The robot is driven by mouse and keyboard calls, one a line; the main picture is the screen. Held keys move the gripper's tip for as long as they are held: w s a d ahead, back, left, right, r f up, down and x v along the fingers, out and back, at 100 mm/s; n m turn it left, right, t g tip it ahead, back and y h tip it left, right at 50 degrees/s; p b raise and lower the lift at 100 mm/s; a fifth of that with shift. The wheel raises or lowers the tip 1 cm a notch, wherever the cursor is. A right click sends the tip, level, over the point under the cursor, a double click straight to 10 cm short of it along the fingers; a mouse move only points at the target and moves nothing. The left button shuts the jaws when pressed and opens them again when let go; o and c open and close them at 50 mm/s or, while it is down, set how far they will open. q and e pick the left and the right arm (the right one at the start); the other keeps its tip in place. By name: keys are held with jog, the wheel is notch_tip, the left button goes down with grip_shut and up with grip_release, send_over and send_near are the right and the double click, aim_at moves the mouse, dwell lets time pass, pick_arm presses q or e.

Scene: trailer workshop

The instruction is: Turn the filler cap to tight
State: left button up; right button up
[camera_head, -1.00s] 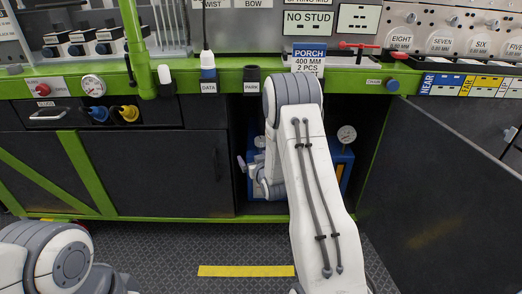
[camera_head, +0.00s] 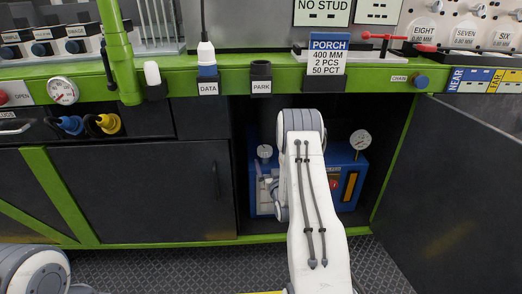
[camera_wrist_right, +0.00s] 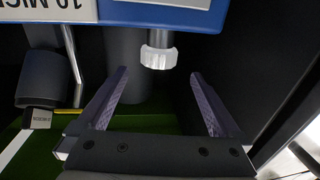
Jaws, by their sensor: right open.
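A blue unit (camera_head: 346,172) with two round gauges stands inside the open dark cabinet, partly hidden by my right arm. In the right wrist view, a white ribbed cap (camera_wrist_right: 158,57) sits on a short silver stem below a blue body (camera_wrist_right: 185,15). It looks like the filler cap, but I see no marking on it. My right gripper (camera_wrist_right: 159,76) is open, with one finger on each side of the cap in the picture and the cap just beyond the fingertips, apparently untouched. In the head view that gripper is mostly hidden behind its arm. My left gripper is out of view.
The cabinet door (camera_head: 455,190) stands open at the right. A green bench rail (camera_head: 225,80) runs above the opening, with DATA and PARK holders. In the wrist view, a dark cylinder (camera_wrist_right: 45,80) is left of my fingers, and a dark wall is close on the right.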

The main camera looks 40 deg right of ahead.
aim_at(265, 148)
jog(key=b+x, duration=0.2)
jog(key=x, duration=0.7)
jog(key=shift+d, duration=0.1)
jog(key=c, duration=1.3)
jog(key=shift+m+g+h, duration=0.7)
jog(key=shift+m+h, duration=0.3)
jog(key=shift+h, duration=0.3)
jog(key=shift+r+m+g+h+b, duration=0.1)
jog(key=shift+m+g+h+b, duration=0.25)
jog(key=shift+m+g+h, duration=1.15)
jog(key=shift+s, duration=0.1)
jog(key=o, duration=1.3)
